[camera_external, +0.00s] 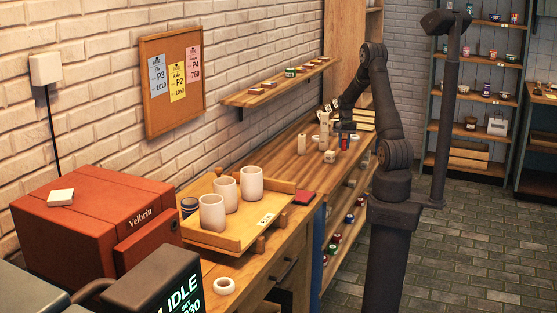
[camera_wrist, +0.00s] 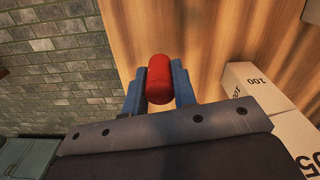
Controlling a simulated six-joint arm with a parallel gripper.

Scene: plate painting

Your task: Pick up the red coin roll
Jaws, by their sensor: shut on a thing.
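The red coin roll (camera_wrist: 159,80) is a short red cylinder with a rounded end. In the wrist view it sits between the two blue fingers of my gripper (camera_wrist: 158,88), which are shut on it, one on each side. The wooden counter shows behind the roll; I cannot tell whether the roll touches it. In the external view the red roll (camera_external: 343,143) is a small red spot at my gripper (camera_external: 341,133), above the far part of the wooden counter (camera_external: 292,163). The fingers are too small there to make out.
Pale blocks, one marked 100 (camera_wrist: 255,80), stand close to the right of my gripper. A yellow tray (camera_external: 232,240) with three white cups is at the near end of the counter, beside a red-brown box (camera_external: 85,225). The counter edge drops to the brick-patterned floor (camera_wrist: 55,75) on the left.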

